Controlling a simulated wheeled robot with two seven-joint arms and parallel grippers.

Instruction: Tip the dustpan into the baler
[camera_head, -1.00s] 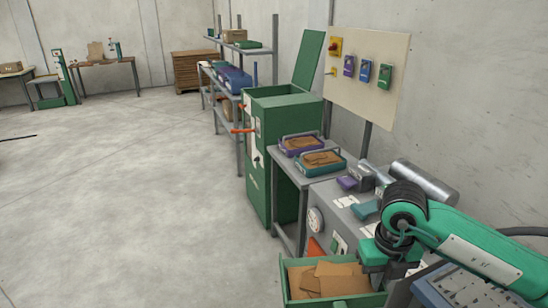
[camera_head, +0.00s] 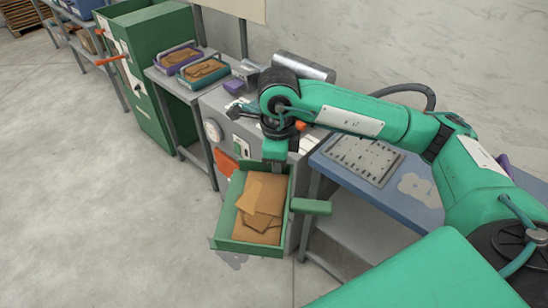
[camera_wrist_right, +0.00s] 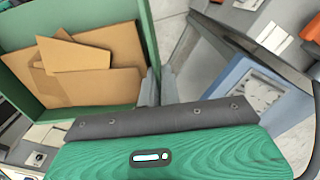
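The dustpan appears to be the open green pan (camera_head: 246,248), held off the floor in front of the grey machine and roughly level. Several pieces of brown cardboard (camera_head: 262,195) lie in it. My right gripper (camera_head: 278,167) is at its far right rim and looks shut on the wall. In the right wrist view, the grey fingers (camera_wrist_right: 157,88) meet the wall of the pan (camera_wrist_right: 20,75). My left gripper is not in view.
A grey machine (camera_head: 213,132) with a dial stands behind the pan. Purple (camera_head: 161,62) and teal (camera_head: 188,78) trays of cardboard sit on a table between it and the green cabinet. A blue-topped bench (camera_head: 410,200) is at right. The floor at left is clear.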

